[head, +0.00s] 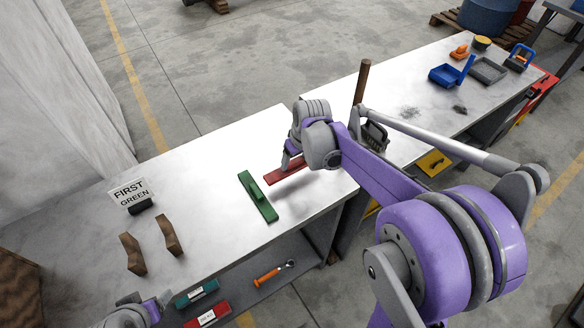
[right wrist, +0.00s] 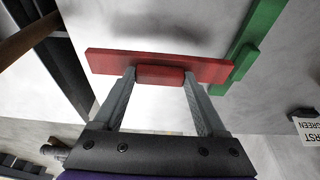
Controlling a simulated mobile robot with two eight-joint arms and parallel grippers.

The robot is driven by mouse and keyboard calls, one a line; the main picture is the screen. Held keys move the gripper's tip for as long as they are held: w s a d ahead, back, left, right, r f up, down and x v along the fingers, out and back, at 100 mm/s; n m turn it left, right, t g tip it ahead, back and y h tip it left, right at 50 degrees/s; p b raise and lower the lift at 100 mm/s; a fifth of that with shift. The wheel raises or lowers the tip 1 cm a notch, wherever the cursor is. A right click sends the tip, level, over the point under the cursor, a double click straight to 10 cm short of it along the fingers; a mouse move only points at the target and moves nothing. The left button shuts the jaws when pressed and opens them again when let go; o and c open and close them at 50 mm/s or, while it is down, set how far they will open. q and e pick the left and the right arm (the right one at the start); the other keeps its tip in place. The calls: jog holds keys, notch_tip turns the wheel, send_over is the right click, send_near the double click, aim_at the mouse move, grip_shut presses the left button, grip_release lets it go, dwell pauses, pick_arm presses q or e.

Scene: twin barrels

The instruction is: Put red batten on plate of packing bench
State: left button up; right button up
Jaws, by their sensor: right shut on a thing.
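The red batten (head: 285,172) is over the pale bench top, beside the green batten (head: 258,197). My right gripper (right wrist: 160,77) is shut on the raised block in the middle of the red batten (right wrist: 213,69), one finger at each end of the block. A shadow shows on the bench beyond it; I cannot tell how high it is. The green batten (right wrist: 246,45) lies close to the red one's right end in the right wrist view. My left arm shows at the bottom left of the head view, its fingers unclear. I cannot pick out the plate for certain.
A sign (head: 130,191) reading "FIRST GREEN" and two brown blocks (head: 132,254) stand at the left of the bench. A brown post (head: 361,82) rises near my right arm. A blue tray (head: 446,75) and tools lie on the farther bench. The bench top behind the green batten is clear.

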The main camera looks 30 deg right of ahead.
aim_at(296, 166)
jog(key=shift+f, duration=2.05)
jog(key=shift+f, duration=0.1)
jog(key=o, duration=1)
jog(key=shift+f, duration=0.1)
jog(key=shift+c, duration=0.2)
jog(key=o, duration=0.4)
jog(key=shift+c, duration=0.2)
jog(key=shift+r, duration=0.25)
jog(key=v, duration=1.2)
jog(key=s+a+f+t, duration=0.1)
jog(key=s+a+f, duration=0.1)
jog(key=s+a, duration=0.3)
jog(key=s+a+f+t, duration=0.1)
jog(key=s+a+f, duration=0.2)
jog(key=s, duration=0.8)
jog(key=shift+a+f+m+t+p, duration=0.3)
jog(key=shift+a+m+p, duration=0.1)
jog(key=shift+a, duration=0.6)
